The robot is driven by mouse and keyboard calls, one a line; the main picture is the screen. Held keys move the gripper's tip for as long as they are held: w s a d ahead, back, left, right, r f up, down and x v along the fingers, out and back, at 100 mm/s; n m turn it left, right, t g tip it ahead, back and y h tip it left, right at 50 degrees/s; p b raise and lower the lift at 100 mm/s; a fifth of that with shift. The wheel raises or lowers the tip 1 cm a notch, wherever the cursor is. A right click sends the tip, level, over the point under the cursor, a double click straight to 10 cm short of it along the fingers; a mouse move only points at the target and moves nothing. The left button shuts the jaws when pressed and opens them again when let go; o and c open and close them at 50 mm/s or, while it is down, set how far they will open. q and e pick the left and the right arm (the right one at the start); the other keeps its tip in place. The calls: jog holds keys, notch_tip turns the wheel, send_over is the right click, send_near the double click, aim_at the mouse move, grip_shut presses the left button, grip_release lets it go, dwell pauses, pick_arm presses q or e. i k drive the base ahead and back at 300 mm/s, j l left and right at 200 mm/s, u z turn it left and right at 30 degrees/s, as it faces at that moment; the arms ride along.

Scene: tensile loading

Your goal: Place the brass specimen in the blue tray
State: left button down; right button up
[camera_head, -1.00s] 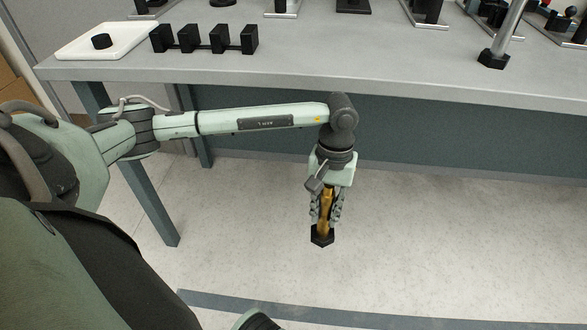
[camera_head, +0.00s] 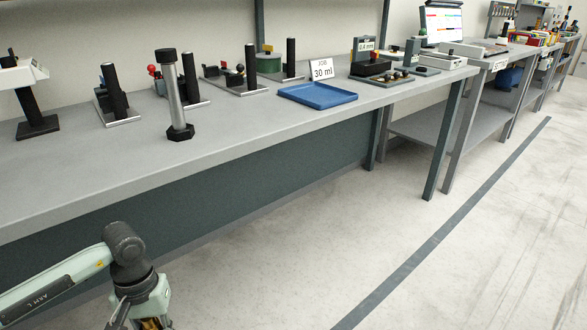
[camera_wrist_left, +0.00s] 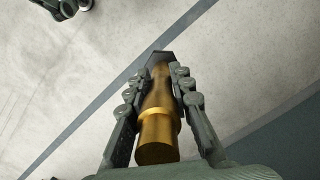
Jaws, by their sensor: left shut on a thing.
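The brass specimen (camera_wrist_left: 158,122) is a gold-coloured rod with a wider end and a dark cap at its far end. My left gripper (camera_wrist_left: 157,85) is shut on it, with a finger along each side, in the left wrist view. In the head view only a bit of brass (camera_head: 150,324) shows at the bottom edge, below my left wrist; the fingertips are cut off. The blue tray (camera_head: 317,96) lies flat and empty on the bench, up and to the right of my left arm.
The grey bench (camera_head: 215,130) holds a silver post with dark ends (camera_head: 174,95) left of the tray. A "30 ml" card (camera_head: 321,70) stands behind the tray. Black-and-grey stands (camera_head: 112,93) line the back. The floor in front of the bench is clear.

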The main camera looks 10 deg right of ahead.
aim_at(324, 98)
jog(key=i+l+u, duration=0.1)
jog(key=l, duration=0.45)
jog(key=i+l, duration=0.25)
jog(key=l, duration=0.35)
jog(key=i+l+u, duration=0.15)
jog(key=l, duration=0.45)
jog(key=i+l+u, duration=0.1)
jog(key=l, duration=0.45)
jog(key=i+l, duration=0.15)
jog(key=l, duration=0.5)
jog(key=i+l+u, duration=0.15)
jog(key=l, duration=0.45)
